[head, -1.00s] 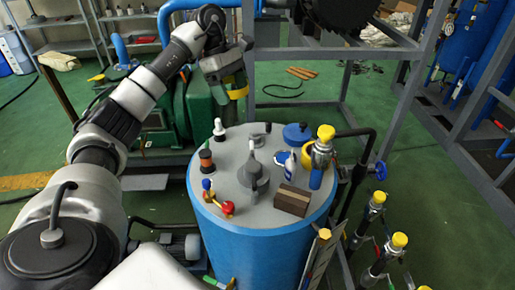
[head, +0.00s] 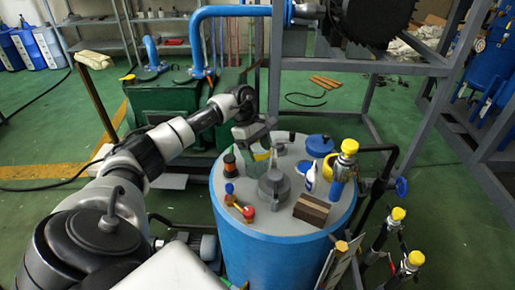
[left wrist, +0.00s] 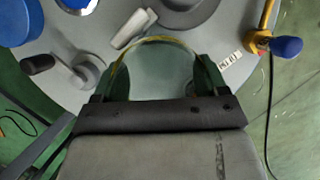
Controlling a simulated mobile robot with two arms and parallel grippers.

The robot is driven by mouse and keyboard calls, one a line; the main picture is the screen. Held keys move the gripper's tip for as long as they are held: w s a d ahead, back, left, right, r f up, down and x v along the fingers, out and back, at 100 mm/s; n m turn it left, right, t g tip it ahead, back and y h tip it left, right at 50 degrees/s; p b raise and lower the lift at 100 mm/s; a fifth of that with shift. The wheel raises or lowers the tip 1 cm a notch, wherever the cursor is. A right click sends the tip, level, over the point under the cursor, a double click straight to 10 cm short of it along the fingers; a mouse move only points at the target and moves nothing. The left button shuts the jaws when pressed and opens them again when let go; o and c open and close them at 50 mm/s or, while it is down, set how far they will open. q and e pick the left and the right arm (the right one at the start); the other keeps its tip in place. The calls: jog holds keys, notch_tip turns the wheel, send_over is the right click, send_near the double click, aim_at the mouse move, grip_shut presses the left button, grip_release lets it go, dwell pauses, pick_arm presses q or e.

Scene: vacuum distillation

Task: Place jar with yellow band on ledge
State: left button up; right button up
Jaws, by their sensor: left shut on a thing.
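My left gripper (head: 257,155) is shut on the jar with the yellow band (left wrist: 150,72), a see-through jar whose yellow rim shows between the dark green fingers in the left wrist view. In the head view the gripper hides most of the jar. It is over the back left part of the round grey ledge (head: 290,233), the flat top of the blue tank (head: 270,262). I cannot tell whether the jar touches the ledge. My right gripper is not in view.
A black and orange jar (head: 230,162), a red-knobbed fitting (head: 248,212), a grey central fitting (head: 273,186), a brown block (head: 311,208), a white bottle (head: 310,178) and a blue lid (head: 319,146) crowd the ledge. A yellow-capped valve (head: 348,148) rises at its right.

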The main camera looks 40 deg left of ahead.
pick_arm(q)
jog(key=shift+f, duration=0.15)
jog(key=o, duration=1)
